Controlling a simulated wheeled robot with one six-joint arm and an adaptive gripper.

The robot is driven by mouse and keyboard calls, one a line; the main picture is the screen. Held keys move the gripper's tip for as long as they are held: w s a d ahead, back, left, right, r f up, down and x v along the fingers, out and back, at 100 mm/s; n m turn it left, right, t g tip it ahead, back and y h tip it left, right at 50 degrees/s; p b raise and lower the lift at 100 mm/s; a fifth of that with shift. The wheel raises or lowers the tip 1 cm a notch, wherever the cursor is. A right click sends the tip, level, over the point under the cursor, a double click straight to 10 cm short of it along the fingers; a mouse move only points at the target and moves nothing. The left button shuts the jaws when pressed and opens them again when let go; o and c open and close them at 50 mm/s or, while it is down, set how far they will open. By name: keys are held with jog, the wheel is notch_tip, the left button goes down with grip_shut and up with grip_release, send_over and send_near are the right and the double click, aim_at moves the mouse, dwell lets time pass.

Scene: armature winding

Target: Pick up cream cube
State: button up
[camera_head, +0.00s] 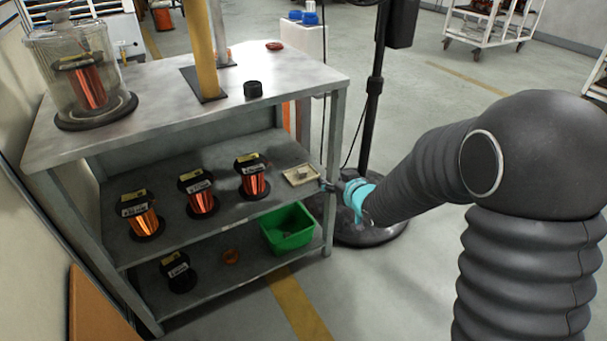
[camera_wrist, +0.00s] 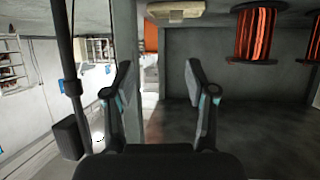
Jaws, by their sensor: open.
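A cream, low, block-like object (camera_head: 301,176) lies at the right end of the middle shelf. It looks like a shallow tray with a small raised cream piece on it, too small to tell apart clearly. A cream object (camera_wrist: 177,10) also shows at the top edge of the wrist view, which seems upside down. My gripper (camera_head: 330,185) is at the shelf's right edge, by the rack's front right leg, just right of the cream object. In the wrist view my gripper (camera_wrist: 158,78) has its two fingers apart with nothing between them.
Copper spools (camera_head: 202,196) stand left of the cream object on the middle shelf (camera_head: 225,215). A green bin (camera_head: 287,232) sits on the bottom shelf below. The rack's front right leg (camera_head: 331,220) is close to my gripper. A black stand (camera_head: 372,100) rises behind.

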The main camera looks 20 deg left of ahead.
jog(key=a+f+y, duration=0.1)
jog(key=a+f, duration=0.1)
jog(key=a, duration=0.1)
send_near(303, 173)
jog(key=w+a, duration=0.2)
jog(key=shift+n, duration=0.3)
jog(key=shift+f+b+x, duration=0.15)
jog(key=shift+f+x, duration=0.1)
jog(key=shift+x, duration=1.35)
jog(key=shift+f+b+x, duration=0.15)
jog(key=shift+f+x, duration=0.1)
jog(key=shift+x, duration=1.35)
jog(key=shift+s+d, duration=0.1)
jog(key=shift+d, duration=0.15)
jog(key=c, duration=0.8)
